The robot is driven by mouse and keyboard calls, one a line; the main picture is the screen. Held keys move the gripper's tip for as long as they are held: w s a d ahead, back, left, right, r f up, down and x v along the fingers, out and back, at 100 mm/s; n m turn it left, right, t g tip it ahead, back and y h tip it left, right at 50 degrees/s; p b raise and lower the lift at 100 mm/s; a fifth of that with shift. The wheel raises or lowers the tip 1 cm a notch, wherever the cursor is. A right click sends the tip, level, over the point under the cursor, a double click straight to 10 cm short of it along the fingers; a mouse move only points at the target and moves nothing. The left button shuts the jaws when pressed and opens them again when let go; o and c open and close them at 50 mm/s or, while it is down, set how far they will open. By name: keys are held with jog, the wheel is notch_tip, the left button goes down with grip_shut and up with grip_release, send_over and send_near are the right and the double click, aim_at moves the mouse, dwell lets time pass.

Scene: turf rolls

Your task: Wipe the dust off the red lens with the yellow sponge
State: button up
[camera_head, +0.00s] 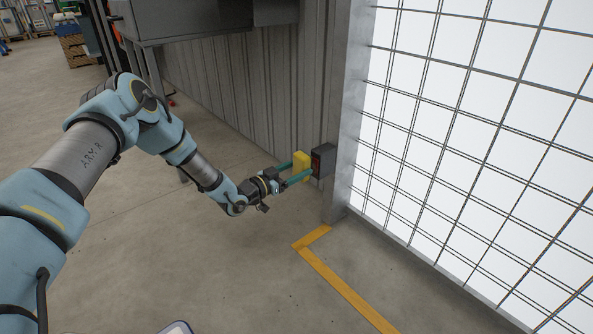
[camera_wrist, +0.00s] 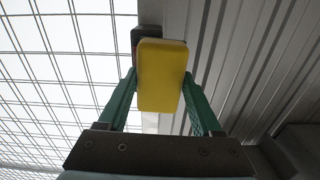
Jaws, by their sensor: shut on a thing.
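My gripper (camera_head: 297,172) has green fingers and is shut on the yellow sponge (camera_head: 301,161). In the wrist view the sponge (camera_wrist: 162,75) is upright between the two fingertips. The red lens (camera_head: 316,163) is on the front of a dark grey box fixed to the metal post. The sponge is right in front of the box, beside the lens in the head view; I cannot tell whether they touch. Dust is too small to make out.
The metal post (camera_head: 347,110) stands beside a bright wire-mesh panel (camera_head: 470,130). A corrugated metal wall (camera_head: 240,90) runs behind my arm. A grey cabinet (camera_head: 195,20) hangs above. Yellow tape (camera_head: 345,285) marks the open concrete floor.

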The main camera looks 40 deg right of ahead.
aim_at(319, 168)
jog(key=shift+d+b, duration=0.35)
jog(key=shift+d, duration=0.4)
jog(key=shift+s+a+p, duration=0.2)
jog(key=shift+s+p, duration=0.6)
jog(key=shift+s, duration=1.05)
jog(key=shift+s+d, duration=0.1)
jog(key=shift+s, duration=0.1)
jog(key=shift+w+d+b, duration=0.2)
jog(key=shift+w+b, duration=0.6)
jog(key=shift+w, duration=0.65)
jog(key=shift+c, duration=0.6)
jog(key=shift+w+d+r+b, duration=0.2)
jog(key=shift+w+b, duration=0.25)
jog(key=shift+w, duration=0.2)
jog(key=shift+a, duration=0.1)
